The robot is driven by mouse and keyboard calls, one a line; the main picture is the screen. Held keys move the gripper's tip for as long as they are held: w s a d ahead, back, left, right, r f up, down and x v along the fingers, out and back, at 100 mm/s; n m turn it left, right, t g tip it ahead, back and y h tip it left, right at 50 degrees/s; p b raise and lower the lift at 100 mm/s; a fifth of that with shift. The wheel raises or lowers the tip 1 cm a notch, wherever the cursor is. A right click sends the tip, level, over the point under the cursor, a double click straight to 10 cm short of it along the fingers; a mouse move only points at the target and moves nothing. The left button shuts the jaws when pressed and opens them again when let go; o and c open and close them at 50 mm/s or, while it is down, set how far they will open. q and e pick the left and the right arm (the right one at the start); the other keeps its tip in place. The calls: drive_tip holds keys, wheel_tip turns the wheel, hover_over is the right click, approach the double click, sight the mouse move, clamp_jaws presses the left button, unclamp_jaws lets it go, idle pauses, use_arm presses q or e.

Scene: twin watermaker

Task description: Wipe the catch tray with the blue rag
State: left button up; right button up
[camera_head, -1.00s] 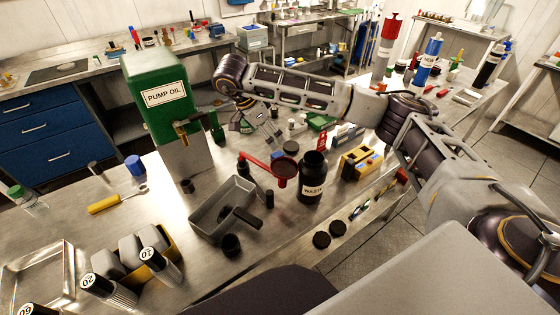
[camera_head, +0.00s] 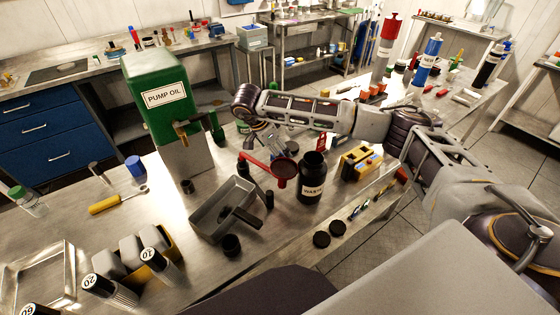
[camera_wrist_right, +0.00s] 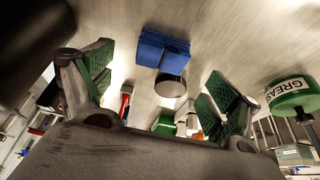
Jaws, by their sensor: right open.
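The blue rag (camera_wrist_right: 163,50) looks like a small folded block lying on the metal bench top in the right wrist view, beyond and between the fingers. My right gripper (camera_wrist_right: 155,78) is open and empty, its green-padded fingers spread on either side of the view. My left gripper is not in view.
The green pump oil tank (camera_head: 155,95) stands left of my right gripper. A round grey-topped item (camera_wrist_right: 171,84) stands close to the rag, and a green grease tin (camera_wrist_right: 288,95) is at right.

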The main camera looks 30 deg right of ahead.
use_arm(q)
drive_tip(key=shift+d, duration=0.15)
use_arm(e)
drive_tip(key=shift+f, duration=0.15)
drive_tip(key=shift+p+x, duration=0.35)
drive_tip(key=shift+x, duration=1.95)
drive_tip(key=shift+a+f, duration=0.1)
drive_tip(key=shift+f, duration=0.1)
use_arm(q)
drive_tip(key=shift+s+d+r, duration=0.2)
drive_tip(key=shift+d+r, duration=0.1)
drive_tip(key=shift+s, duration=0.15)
